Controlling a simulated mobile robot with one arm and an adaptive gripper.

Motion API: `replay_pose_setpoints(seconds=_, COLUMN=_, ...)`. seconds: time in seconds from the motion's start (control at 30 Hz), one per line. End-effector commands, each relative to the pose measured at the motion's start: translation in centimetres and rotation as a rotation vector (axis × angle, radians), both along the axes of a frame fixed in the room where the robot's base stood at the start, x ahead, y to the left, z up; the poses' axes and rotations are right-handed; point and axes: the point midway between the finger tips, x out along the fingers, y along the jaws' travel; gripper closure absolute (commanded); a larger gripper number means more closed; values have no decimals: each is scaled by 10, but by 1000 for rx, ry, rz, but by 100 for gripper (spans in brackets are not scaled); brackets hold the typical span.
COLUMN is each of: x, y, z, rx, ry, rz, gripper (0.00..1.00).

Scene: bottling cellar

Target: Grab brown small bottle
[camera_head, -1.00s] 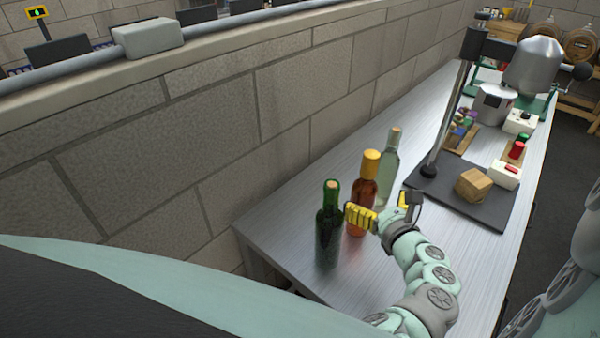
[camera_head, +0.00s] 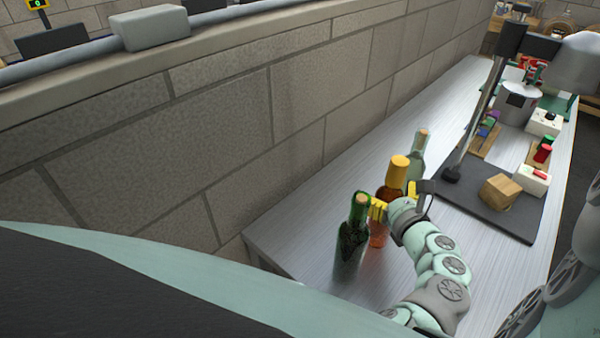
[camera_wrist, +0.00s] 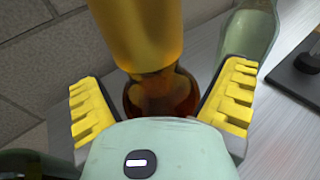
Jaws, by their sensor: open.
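The small brown bottle (camera_head: 396,178) with a yellow cap stands upright on the metal table, between a green bottle and a clear bottle. In the wrist view the brown bottle (camera_wrist: 155,85) is between the two yellow finger pads, with its neck and shoulder close in front of the palm. My gripper (camera_head: 398,207) is open around it, and gaps show between the pads and the bottle. In the head view the gripper hides part of the bottle's body.
The dark green corked bottle (camera_head: 352,240) stands close on the left. The clear corked bottle (camera_head: 415,160) stands just behind. A dark stand base (camera_head: 480,212) with a wooden block (camera_head: 500,192) is to the right. A stone wall (camera_head: 230,140) runs along the table's far side.

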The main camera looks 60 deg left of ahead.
Motion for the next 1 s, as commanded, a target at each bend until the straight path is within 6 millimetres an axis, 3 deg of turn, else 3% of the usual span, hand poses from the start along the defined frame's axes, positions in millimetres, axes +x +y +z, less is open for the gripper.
replay_pose_setpoints(seconds=0.07, x=0, y=0, z=0, rx=0, ry=0, rz=0, gripper=15)
replay_pose_setpoints(seconds=0.77, x=1, y=-1, z=0, rx=0, ry=-1, rz=-3, gripper=87)
replay_pose_setpoints(seconds=1.0, x=1, y=0, z=2, rx=4, ry=-2, rz=-4, gripper=88)
